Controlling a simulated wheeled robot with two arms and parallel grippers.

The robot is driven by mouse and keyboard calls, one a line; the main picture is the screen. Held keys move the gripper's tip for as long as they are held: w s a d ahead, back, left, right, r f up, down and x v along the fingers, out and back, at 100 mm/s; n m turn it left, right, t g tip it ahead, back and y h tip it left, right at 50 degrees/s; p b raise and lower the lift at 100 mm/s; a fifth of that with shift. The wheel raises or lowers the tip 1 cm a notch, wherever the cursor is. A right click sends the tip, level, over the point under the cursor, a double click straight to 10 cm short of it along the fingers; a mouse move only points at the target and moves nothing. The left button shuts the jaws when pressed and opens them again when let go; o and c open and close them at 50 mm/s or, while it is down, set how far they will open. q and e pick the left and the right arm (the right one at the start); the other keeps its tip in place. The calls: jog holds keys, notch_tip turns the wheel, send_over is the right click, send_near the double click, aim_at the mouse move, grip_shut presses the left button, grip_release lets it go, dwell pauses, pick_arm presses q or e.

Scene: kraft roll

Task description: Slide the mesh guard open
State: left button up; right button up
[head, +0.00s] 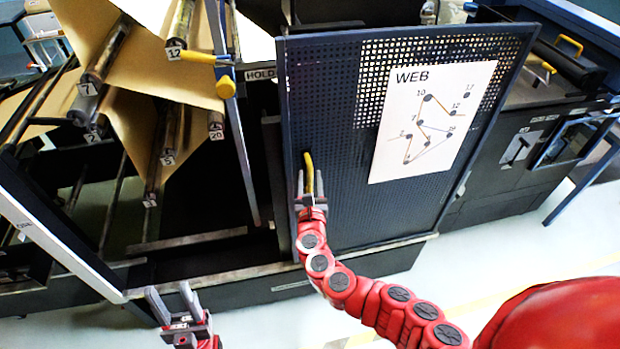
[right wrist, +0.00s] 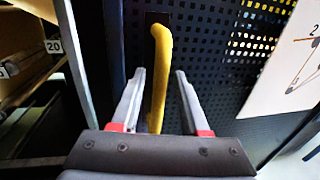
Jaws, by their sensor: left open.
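The mesh guard (head: 340,140) is a dark blue perforated panel in the middle of the head view, with a WEB diagram sheet (head: 432,118) on it. Its yellow handle (head: 309,172) is upright near the panel's left edge. My right gripper (head: 312,184) is at the handle. In the right wrist view the handle (right wrist: 160,70) stands between the two open fingers of this gripper (right wrist: 158,95), with gaps on both sides. My left gripper (head: 172,302) is open and empty, low at the left, in front of the machine's lower rail and apart from the guard.
Left of the guard, the machine is open, with brown kraft paper (head: 125,125) over several numbered rollers. A yellow lever (head: 200,57) and a blue bar stand beside the HOLD label (head: 260,74). A dark machine section (head: 510,165) adjoins at right. Pale floor lies in front.

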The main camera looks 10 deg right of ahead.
jog(key=shift+s, duration=0.1)
jog(key=s+a+b, duration=0.1)
jog(key=s+b, duration=0.1)
jog(key=s, duration=0.6)
jog(key=s+a+b, duration=0.2)
jog(key=s, duration=0.7)
jog(key=shift+a, duration=0.25)
